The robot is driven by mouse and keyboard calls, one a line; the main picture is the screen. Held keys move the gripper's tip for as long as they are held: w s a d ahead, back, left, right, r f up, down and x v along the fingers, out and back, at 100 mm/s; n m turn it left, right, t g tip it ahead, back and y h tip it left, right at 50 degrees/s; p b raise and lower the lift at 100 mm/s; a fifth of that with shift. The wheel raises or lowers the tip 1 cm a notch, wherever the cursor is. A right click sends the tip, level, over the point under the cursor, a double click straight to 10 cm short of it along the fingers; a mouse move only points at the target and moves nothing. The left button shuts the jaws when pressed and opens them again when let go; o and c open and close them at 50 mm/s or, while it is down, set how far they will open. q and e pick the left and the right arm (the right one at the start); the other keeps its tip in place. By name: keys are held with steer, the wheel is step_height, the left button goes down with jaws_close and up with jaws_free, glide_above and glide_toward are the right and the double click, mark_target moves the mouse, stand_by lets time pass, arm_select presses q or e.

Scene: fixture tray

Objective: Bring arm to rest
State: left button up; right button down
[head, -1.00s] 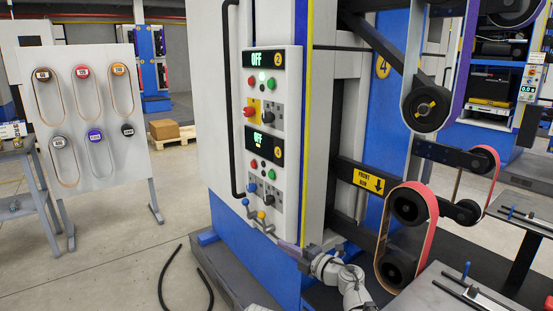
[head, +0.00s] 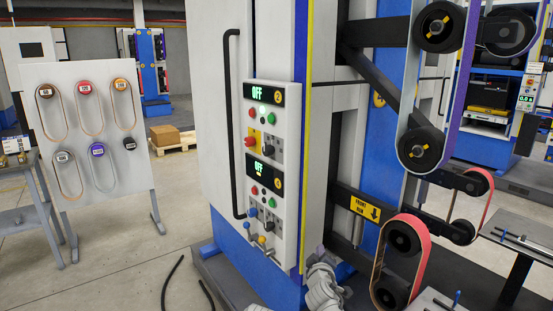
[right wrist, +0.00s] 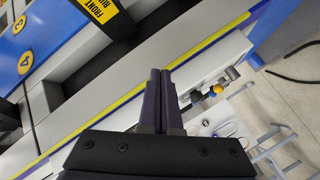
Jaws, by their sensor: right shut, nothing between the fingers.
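My right arm (head: 325,290) comes in at the bottom centre of the head view, low beside the grey machine's front edge. The right gripper's two dark fingers (right wrist: 160,98) lie together, shut and empty, in the right wrist view. Behind them run the machine's yellow edge strip and pale side panel. The control panel (head: 271,140) stands left of and above my arm, with two green OFF displays. Coloured ball levers (head: 262,240) sit at its foot; they also show right of the fingers in the right wrist view (right wrist: 216,89), apart from them. My left gripper is not in view.
Red-belted rollers (head: 423,250) and a dark arm with a yellow FRONT RUN label (head: 365,209) stand right of my arm. A belt board (head: 91,180) stands at left. Open floor (head: 120,265) lies between. A black cable (head: 172,280) lies there.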

arm_select(q)
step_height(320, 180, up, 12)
steer(key=p, duration=1)
arm_select(e)
steer(key=s+a+f+m+g, duration=0.1)
steer(key=s+a+g, duration=0.1)
steer(key=s+g, duration=0.3)
steer(key=s+a+f+m+g, duration=0.2)
steer(key=s+g, duration=0.3)
steer(key=s, duration=0.9)
steer(key=s+a+f+m+g+y, duration=0.1)
steer(key=s+a+f+m+g, duration=0.1)
steer(key=s+g, duration=0.3)
steer(key=s+a, duration=0.1)
steer(key=s, duration=0.3)
steer(key=shift+s+f+g, duration=0.15)
steer(key=shift+s+g, duration=0.05)
steer(key=shift+g, duration=0.1)
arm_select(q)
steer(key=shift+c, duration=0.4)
